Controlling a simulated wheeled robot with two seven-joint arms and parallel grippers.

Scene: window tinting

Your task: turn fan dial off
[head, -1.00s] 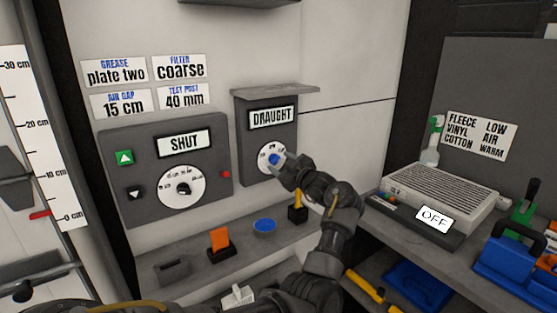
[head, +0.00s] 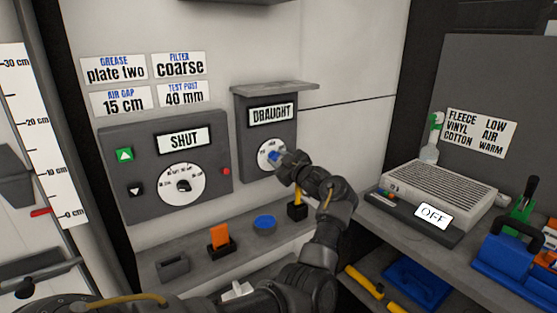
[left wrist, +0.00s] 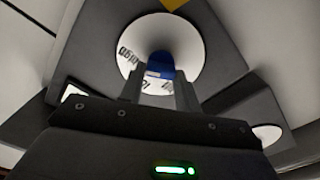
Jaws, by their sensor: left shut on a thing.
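The fan dial is a blue knob (head: 274,155) on a white round scale (head: 265,150), set in the grey box labelled DRAUGHT (head: 270,113) on the wall. My left gripper (head: 278,158) reaches it from the lower right and is shut on the blue knob. In the left wrist view the two fingers (left wrist: 160,92) stand either side of the blue knob (left wrist: 159,66), in front of the white scale (left wrist: 130,62). Most of the scale's lettering is hidden or too small to read. My right gripper does not show.
A grey panel labelled SHUT (head: 183,141) with a black dial (head: 183,185) is to the left. Below, a shelf holds an orange piece (head: 220,237), a blue round dish (head: 265,222) and a black block (head: 297,210). A grille unit reading OFF (head: 433,214) stands right.

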